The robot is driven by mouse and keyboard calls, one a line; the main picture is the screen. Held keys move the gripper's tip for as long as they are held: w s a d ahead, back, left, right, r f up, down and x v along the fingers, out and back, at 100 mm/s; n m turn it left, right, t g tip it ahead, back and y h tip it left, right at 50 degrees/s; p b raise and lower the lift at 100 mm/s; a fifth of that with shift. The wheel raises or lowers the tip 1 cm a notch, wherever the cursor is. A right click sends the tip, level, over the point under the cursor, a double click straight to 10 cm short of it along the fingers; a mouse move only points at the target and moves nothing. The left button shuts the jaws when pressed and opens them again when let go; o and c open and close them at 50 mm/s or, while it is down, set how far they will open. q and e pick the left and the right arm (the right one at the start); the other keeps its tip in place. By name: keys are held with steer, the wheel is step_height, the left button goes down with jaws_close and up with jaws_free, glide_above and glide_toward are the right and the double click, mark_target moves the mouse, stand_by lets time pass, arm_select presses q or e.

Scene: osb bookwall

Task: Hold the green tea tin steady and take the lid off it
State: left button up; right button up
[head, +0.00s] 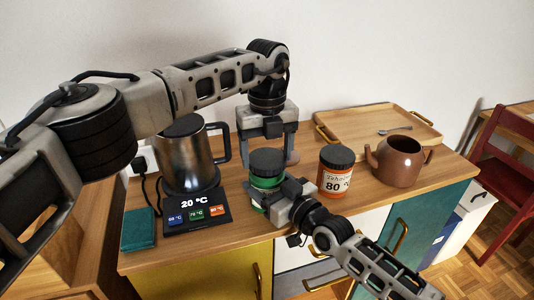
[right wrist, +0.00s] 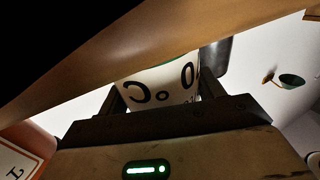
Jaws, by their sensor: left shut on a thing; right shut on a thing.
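The green tea tin (head: 264,182) stands upright near the front edge of the wooden counter, with a dark round lid (head: 267,160) on top. My left gripper (head: 268,158) comes down from above and behind, its fingers on either side of the lid, shut on it. My right gripper (head: 270,198) reaches in from the front and is shut on the tin's body, hiding much of it. In the right wrist view, the tin's pale label (right wrist: 160,88) with dark lettering shows between the fingers (right wrist: 163,97). Lid and tin show no clear gap.
An orange tin (head: 334,178) with a black lid and a brown teapot (head: 398,163) stand to the right. A wooden tray (head: 365,122) lies behind them. A steel kettle (head: 187,158) on its base (head: 190,212) and a teal box (head: 139,229) are at left.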

mark_target(267, 158)
arm_select(q)
steer(key=shift+r, duration=2)
arm_select(e)
steer(key=o, duration=2)
steer(key=shift+c, duration=0.2)
